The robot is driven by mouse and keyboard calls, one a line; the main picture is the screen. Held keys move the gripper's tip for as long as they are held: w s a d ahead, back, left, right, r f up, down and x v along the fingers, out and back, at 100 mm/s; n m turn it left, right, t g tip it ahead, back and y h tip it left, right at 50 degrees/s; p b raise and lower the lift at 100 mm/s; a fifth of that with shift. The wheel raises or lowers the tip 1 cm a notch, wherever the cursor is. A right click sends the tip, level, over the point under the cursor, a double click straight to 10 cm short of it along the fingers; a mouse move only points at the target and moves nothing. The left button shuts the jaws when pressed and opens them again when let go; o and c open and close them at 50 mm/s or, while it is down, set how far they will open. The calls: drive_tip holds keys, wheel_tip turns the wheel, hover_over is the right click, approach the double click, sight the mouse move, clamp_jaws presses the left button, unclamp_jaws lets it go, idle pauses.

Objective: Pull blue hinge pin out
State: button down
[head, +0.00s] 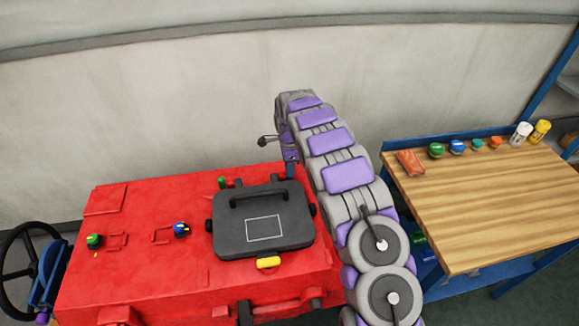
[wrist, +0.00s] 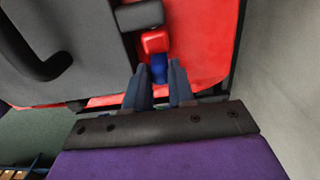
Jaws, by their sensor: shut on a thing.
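In the wrist view the blue hinge pin (wrist: 158,69) shows between the two dark blue fingers of my gripper (wrist: 158,84), which are shut on it. Its far end meets a red hinge block (wrist: 156,42) next to a grey hinge knuckle (wrist: 139,15). How deep it sits in the hinge cannot be told. In the head view my gripper (head: 291,168) points down at the back right corner of the dark grey lid (head: 264,242); the pin is hidden or too small there. The lid lies closed on the red tank (head: 140,270).
A green pin (head: 222,183) stands at the lid's back left corner, and a yellow latch (head: 268,262) is at its front. Green (head: 94,241) and blue (head: 181,230) knobs sit on the tank's left. A wooden table (head: 490,200) with several small items stands at right. A wall is behind.

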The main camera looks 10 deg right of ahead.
drive_tip(key=shift+d, duration=0.15)
drive_tip(key=shift+d+r, duration=0.1)
drive_tip(key=shift+d, duration=0.2)
drive_tip(key=shift+w+d+p, duration=0.1)
drive_tip(key=shift+d+p, duration=0.55)
drive_tip(key=shift+d, duration=0.85)
drive_tip(key=c, duration=1)
unclamp_jaws()
drive_tip(key=shift+d, duration=0.15)
drive_tip(key=shift+o, duration=0.2)
drive_tip(key=shift+r, duration=0.25)
wheel_tip(320, 180, up, 17)
drive_tip(key=p, duration=0.3)
drive_tip(key=shift+f, duration=0.2)
